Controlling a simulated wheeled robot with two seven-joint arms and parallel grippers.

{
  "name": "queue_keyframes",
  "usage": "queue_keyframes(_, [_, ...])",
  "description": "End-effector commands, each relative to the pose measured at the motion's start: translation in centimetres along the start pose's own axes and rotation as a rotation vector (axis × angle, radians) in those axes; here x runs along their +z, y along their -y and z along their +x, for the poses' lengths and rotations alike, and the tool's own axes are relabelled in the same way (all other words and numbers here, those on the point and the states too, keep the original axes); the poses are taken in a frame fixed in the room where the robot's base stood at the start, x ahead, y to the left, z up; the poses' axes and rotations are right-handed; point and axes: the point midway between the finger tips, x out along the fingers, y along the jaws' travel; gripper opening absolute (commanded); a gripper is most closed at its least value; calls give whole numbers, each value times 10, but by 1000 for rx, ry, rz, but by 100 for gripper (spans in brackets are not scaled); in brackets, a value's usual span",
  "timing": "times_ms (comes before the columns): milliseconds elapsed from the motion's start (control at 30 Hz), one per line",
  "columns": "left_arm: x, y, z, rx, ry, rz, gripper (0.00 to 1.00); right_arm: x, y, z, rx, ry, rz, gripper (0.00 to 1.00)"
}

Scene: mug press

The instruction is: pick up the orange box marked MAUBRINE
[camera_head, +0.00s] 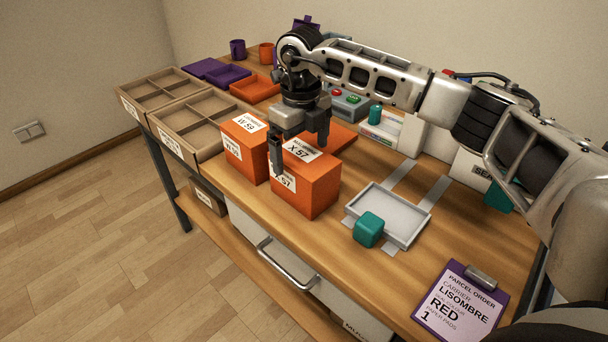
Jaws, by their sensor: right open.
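Two orange boxes with white labels stand upright side by side on the wooden table. The left box (234,151) reads W 59 and the right box (319,192) reads X 57. The small carrier lettering on both labels is too small to read, so I cannot tell which is marked MAUBRINE. My right gripper (300,157) is open and points down over the X 57 box. One finger hangs in front of its left face, and the other is by its back edge. I cannot tell whether either finger touches it. My left gripper is not in view.
A grey tray (405,215) with a teal block (369,229) at its front corner lies to the right. Divided cardboard trays (196,127) stand on the left. A purple clipboard (461,302) lies front right. Purple and orange trays and mugs are behind.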

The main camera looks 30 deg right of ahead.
Motion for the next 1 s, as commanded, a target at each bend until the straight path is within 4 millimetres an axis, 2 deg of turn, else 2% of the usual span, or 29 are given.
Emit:
queue_keyframes(100, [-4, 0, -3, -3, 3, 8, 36, -7, 2, 18, 1, -7, 0, 100])
queue_keyframes(233, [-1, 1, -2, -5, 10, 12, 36, -6, 2, 35, 1, -3, -1, 100])
queue_keyframes(533, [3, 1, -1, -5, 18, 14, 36, -6, 2, 41, 0, -1, -1, 100])
queue_keyframes(567, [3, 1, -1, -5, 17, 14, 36, -6, 2, 41, 0, -1, -1, 94])
queue_keyframes(733, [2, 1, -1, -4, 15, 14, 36, -6, 2, 41, 0, -1, -1, 47])
queue_keyframes(1000, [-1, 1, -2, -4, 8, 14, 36, -5, 2, 40, 1, 1, -1, 46])
